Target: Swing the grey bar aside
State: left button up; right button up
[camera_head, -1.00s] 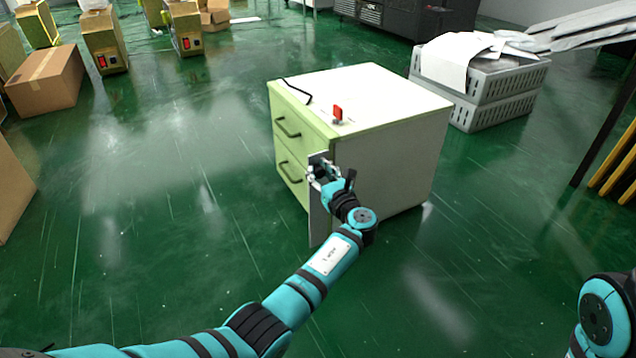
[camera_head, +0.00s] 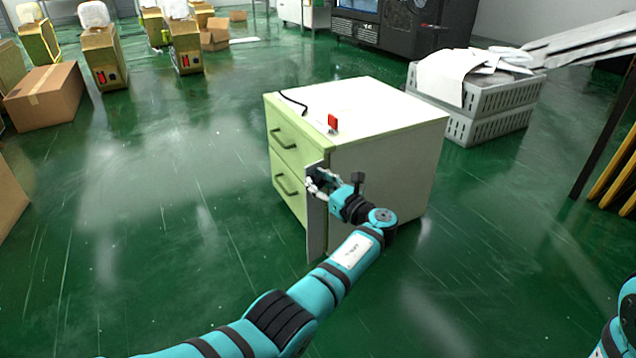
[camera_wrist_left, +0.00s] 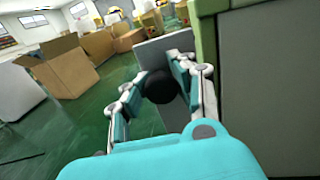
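The grey bar (camera_head: 316,225) is a tall, narrow flat plate at the near front corner of the drawer cabinet (camera_head: 392,165), standing upright and out from the drawer fronts. In the left wrist view the bar (camera_wrist_left: 150,50) shows behind a round black knob (camera_wrist_left: 161,88). My left gripper (camera_head: 318,182) is at the bar's upper part; in the wrist view its fingers (camera_wrist_left: 160,85) lie on both sides of the knob and look closed against it. The exact contact is partly hidden. My right gripper is out of view; only part of my right arm shows at the right edge.
A red switch (camera_head: 332,122) and a black cable (camera_head: 292,103) are on the cabinet top. Grey crates (camera_head: 490,123) with white sheets stand behind it at right. Cardboard boxes (camera_head: 45,97) and golden machines (camera_head: 102,58) are far left. The green floor left of the cabinet is clear.

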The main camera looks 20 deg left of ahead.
pick_arm(q)
jog(key=o, duration=0.4)
jog(key=shift+s+a+f, duration=0.1)
jog(key=shift+s+f, duration=0.05)
jog(key=shift+s, duration=0.1)
jog(key=shift+o, duration=0.7)
jog(key=shift+w, duration=0.1)
jog(key=v, duration=0.7)
jog(key=shift+d, duration=0.3)
